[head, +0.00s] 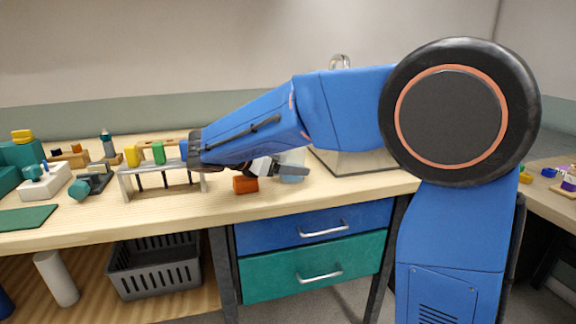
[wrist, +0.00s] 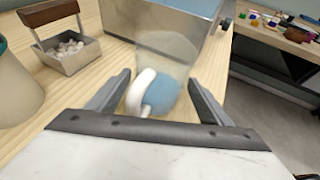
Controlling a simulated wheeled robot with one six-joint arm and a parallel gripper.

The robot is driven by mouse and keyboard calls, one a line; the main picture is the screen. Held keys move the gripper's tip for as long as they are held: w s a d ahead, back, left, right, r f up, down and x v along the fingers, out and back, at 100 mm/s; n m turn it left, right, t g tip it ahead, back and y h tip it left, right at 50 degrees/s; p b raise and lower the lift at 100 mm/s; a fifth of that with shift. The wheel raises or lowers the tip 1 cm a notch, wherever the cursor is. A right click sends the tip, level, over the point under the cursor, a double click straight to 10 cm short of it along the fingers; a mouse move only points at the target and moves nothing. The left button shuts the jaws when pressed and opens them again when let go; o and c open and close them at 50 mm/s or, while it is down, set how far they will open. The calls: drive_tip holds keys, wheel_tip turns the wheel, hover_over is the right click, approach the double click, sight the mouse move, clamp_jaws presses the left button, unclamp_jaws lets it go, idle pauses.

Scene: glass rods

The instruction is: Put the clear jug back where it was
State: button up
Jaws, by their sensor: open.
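The clear jug (wrist: 172,52) stands on the wooden worktop, with blue in its lower part and a white curved handle facing my gripper. In the wrist view it is between the two fingers of my gripper (wrist: 158,84), which are apart on either side of it. I cannot tell whether either finger touches it. In the head view the jug (head: 292,170) is partly hidden behind my gripper (head: 291,170), and only a pale blue patch shows. The jug looks upright.
A steel box-like thing (wrist: 160,14) stands just behind the jug. A metal tray of white balls (wrist: 72,62) and a pale container (wrist: 14,88) are at left in the wrist view. An orange block (head: 245,185) and a rack (head: 165,168) stand on the worktop (head: 160,215).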

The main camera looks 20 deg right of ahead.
drive_tip(key=shift+r, duration=0.15)
drive_tip(key=shift+s+a+r, duration=0.1)
drive_tip(key=shift+a, duration=0.15)
drive_tip(key=v, duration=1.1)
drive_tip(key=shift+s+a, duration=0.15)
